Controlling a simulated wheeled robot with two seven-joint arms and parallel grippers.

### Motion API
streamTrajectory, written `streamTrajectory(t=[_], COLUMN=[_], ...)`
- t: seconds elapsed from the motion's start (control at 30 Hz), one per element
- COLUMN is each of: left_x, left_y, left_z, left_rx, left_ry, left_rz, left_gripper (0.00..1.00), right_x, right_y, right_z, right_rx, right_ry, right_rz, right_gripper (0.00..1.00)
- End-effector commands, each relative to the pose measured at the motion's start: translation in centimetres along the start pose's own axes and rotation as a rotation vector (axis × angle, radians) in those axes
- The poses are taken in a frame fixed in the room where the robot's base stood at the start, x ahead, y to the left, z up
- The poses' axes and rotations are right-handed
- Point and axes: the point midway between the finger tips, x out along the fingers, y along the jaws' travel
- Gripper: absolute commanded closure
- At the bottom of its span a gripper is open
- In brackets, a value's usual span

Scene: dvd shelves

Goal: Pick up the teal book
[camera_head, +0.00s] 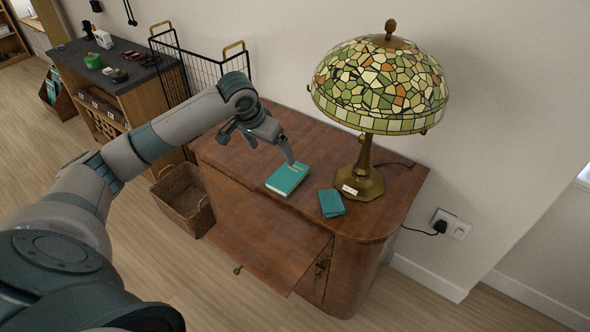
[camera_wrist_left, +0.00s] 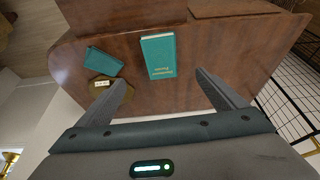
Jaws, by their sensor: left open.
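The teal book (camera_head: 287,180) lies flat on the brown wooden cabinet (camera_head: 240,160), near its middle. In the left wrist view the teal book (camera_wrist_left: 158,57) lies ahead of and between the open fingers, with its title lettering at the near end. My left gripper (camera_head: 270,148) is above the cabinet top, just behind and left of the book in the head view. It also shows in the left wrist view (camera_wrist_left: 163,88), open and empty, with no finger seen touching the book. A smaller, darker teal item (camera_head: 331,203) lies to the right; it also shows in the left wrist view (camera_wrist_left: 104,62).
A stained-glass lamp (camera_head: 380,85) stands on the cabinet behind the smaller teal item. A folded-down flap (camera_head: 270,250) juts from the cabinet front. A wicker basket (camera_head: 182,198) sits on the floor to the left, and a wire rack (camera_head: 200,70) stands behind.

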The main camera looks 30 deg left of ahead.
Motion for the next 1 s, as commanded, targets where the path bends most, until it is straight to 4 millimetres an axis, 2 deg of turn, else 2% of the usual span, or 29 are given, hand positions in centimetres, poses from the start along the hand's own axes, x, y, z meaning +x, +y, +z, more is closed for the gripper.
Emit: streamTrajectory(t=[0.57,0.77,1.0], left_x=[0.2,2.2,6.5], left_y=[-0.1,-0.1,0.0], left_z=[-0.1,0.0,-0.1], left_rx=[-0.002,-0.002,-0.004], left_ry=[0.000,-0.002,-0.004], left_rz=[0.000,0.000,0.002], left_gripper=[0.09,0.09,0.09], right_x=[-0.1,-0.4,-1.1], right_y=[0.0,0.2,0.4], right_z=[0.2,1.1,3.2], right_rx=[0.000,0.000,-0.001], right_ry=[-0.005,-0.029,-0.078], right_rz=[0.000,0.002,0.005], right_gripper=[0.42,0.42,0.42])
